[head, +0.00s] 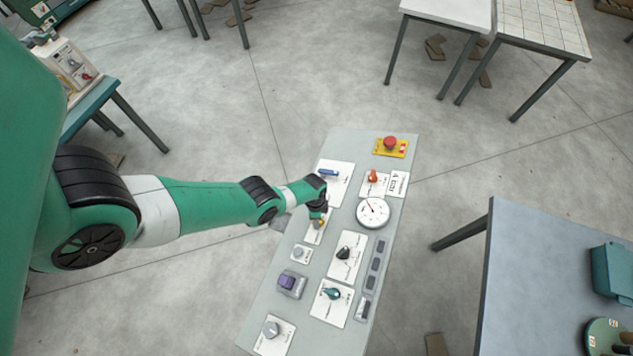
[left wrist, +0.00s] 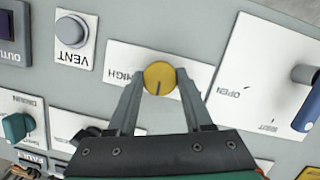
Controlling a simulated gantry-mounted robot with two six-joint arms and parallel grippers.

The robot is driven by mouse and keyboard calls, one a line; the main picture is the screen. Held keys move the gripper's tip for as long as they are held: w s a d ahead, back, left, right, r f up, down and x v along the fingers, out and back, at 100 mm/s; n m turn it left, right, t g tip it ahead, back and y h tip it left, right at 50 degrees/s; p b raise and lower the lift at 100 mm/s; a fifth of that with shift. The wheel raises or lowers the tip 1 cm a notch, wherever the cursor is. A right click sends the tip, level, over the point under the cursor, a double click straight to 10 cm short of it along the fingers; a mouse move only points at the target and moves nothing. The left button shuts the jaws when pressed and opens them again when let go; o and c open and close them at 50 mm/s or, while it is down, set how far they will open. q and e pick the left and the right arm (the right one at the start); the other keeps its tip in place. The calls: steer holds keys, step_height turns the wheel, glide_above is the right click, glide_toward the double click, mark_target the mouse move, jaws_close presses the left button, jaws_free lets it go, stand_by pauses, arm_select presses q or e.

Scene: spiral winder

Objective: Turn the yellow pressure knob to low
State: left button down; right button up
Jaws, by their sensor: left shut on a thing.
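The yellow pressure knob (left wrist: 159,78) sits on a white label plate (left wrist: 118,60) on the grey panel. The plate reads HIGH, seen upside down in the left wrist view. A dark pointer line on the knob points down in that view, toward my gripper. My left gripper (left wrist: 154,86) is shut on the knob, one finger on each side. In the head view the knob (head: 319,223) shows small below my left gripper (head: 318,214). The rest of the plate's lettering is hidden behind the gripper. My right gripper is not in view.
A blue lever (left wrist: 305,97) on an OPEN plate stands close to the right in the left wrist view. A grey VENT button (left wrist: 71,30) and teal knob (left wrist: 17,126) are to the left. A red emergency button (head: 390,143) and round gauge (head: 372,212) share the panel.

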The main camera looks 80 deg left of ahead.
arm_select(q)
steer(key=n+h+b, duration=0.1)
steer(key=n, duration=0.2)
steer(key=shift+a+n, duration=0.15)
steer(key=shift+n, duration=0.15)
steer(key=n+h+b, duration=0.1)
steer(key=n, duration=0.3)
steer(key=shift+n, duration=0.3)
steer(key=n, duration=0.3)
steer(key=shift+t+h+b, duration=0.3)
steer(key=shift+h+b, duration=0.1)
steer(key=shift+n, duration=1.3)
steer(key=shift+t+h, duration=0.3)
steer(key=shift+c, duration=1.5)
jaws_free()
steer(key=shift+a, duration=0.1)
